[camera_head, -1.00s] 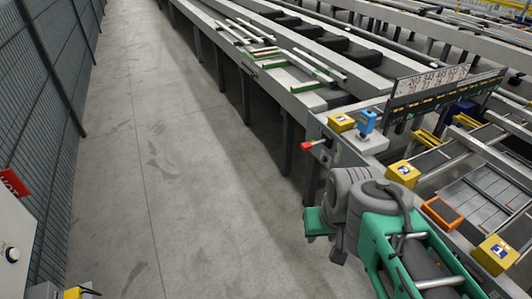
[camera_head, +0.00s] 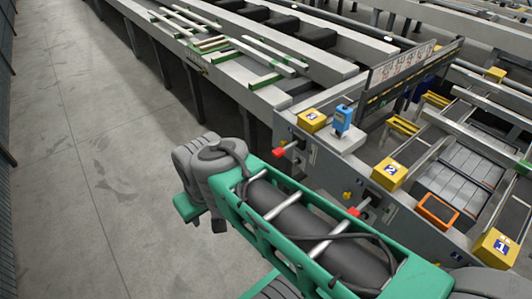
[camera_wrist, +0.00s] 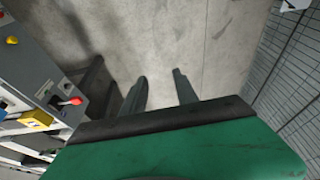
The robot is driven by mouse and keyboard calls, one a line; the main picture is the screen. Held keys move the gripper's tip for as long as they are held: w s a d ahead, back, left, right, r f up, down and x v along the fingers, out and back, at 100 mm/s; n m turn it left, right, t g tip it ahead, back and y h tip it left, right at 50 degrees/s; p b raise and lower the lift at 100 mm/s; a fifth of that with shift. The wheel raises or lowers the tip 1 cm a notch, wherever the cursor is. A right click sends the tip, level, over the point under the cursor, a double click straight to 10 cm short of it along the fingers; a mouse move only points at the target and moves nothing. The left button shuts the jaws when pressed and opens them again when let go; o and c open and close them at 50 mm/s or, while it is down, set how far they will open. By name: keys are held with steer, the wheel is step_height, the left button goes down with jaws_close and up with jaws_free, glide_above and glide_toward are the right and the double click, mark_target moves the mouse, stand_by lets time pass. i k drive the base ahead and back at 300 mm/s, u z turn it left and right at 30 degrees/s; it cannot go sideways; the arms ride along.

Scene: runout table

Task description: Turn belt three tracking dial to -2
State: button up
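A yellow box marked 2 (camera_head: 389,173) and a yellow box marked 1 (camera_head: 495,248) stand along the machine's near edge. A third yellow box (camera_head: 311,120) is farther along; its mark is too small to read. Below it, a red-tipped lever (camera_head: 279,152) sticks out of the grey side panel. I cannot make out a tracking dial or its scale. My gripper (camera_wrist: 161,74) is open and empty over bare floor in the wrist view, its two dark fingers apart. It is left of the machine, touching nothing.
A second red-tipped lever (camera_head: 354,211) sticks out under box 2. A blue device (camera_head: 342,118) stands on the grey top, and an orange-framed screen (camera_head: 437,211) lies nearer. The concrete floor (camera_head: 95,150) at left is clear. A mesh fence (camera_wrist: 290,75) shows at the right in the wrist view.

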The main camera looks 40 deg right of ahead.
mark_target(297, 161)
steer(key=z, duration=0.05)
steer(key=i, duration=1.4)
steer(key=z, duration=0.3)
